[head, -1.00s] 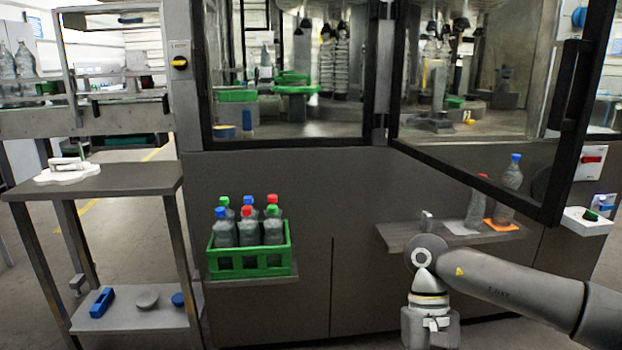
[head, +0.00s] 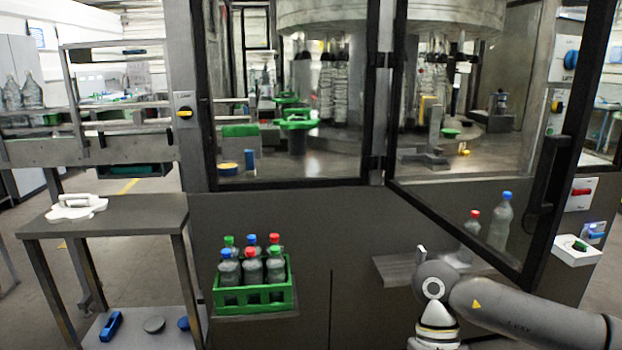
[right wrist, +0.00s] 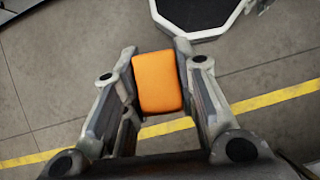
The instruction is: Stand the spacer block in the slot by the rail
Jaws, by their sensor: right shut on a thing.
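An orange block (right wrist: 158,84), which looks like the spacer block, sits between the fingers of my right gripper (right wrist: 156,50) in the right wrist view. The gripper is shut on it, with a finger along each side, and grey floor lies behind it. In the head view only my right arm and wrist show at the lower right; the gripper's fingers are below the picture. My left gripper is in neither view. I cannot make out the slot or the rail for certain; machine parts show behind the glass (head: 300,150).
A framed glass door (head: 470,230) stands open at the right. Behind its lower edge, a grey shelf (head: 395,270) carries two bottles. A green crate (head: 255,299) of capped bottles is left of centre. A side table (head: 130,213) stands at the left, with a lower shelf (head: 135,338).

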